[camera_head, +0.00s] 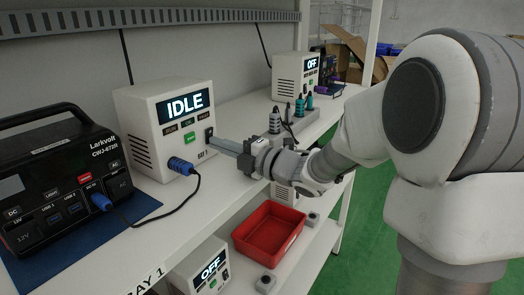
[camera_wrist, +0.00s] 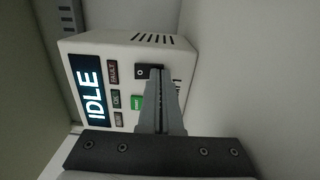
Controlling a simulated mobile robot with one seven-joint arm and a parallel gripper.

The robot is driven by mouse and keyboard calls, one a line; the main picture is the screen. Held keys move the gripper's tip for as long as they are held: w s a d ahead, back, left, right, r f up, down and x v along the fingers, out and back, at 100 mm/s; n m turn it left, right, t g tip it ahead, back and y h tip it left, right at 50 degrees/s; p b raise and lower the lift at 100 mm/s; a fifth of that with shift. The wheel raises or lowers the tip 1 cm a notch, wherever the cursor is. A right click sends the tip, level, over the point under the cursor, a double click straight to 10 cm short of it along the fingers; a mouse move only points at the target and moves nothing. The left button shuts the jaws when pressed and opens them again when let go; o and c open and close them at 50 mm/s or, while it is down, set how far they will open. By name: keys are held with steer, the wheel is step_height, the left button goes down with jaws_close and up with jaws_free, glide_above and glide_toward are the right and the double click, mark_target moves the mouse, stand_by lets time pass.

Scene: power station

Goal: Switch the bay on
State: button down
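The white bay box (camera_head: 150,120) stands on the upper shelf, its screen (camera_head: 185,104) reading IDLE. A black rocker switch (camera_head: 209,135) sits on its front, right of a lit green button (camera_head: 190,138). The switch (camera_wrist: 143,70) and green button (camera_wrist: 137,102) also show in the wrist view. My gripper (camera_head: 217,145) is shut and empty, its fingertips (camera_wrist: 157,72) right at the switch and hiding part of it. I cannot tell whether they touch. A blue plug (camera_head: 180,165) is in the box, its cable running to the black Larkvolt power station (camera_head: 65,180).
Another white box (camera_head: 297,78) reading OFF stands farther along the shelf, near several grey-and-teal plugs (camera_head: 275,120). A red bin (camera_head: 268,230) and a third box (camera_head: 205,268) reading OFF are on the lower shelf. Bare shelf (camera_head: 150,232) lies in front of the bay box.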

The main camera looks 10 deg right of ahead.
steer(key=shift+a+r+p, duration=0.25)
steer(key=shift+a+p, duration=0.05)
steer(key=shift+p, duration=0.1)
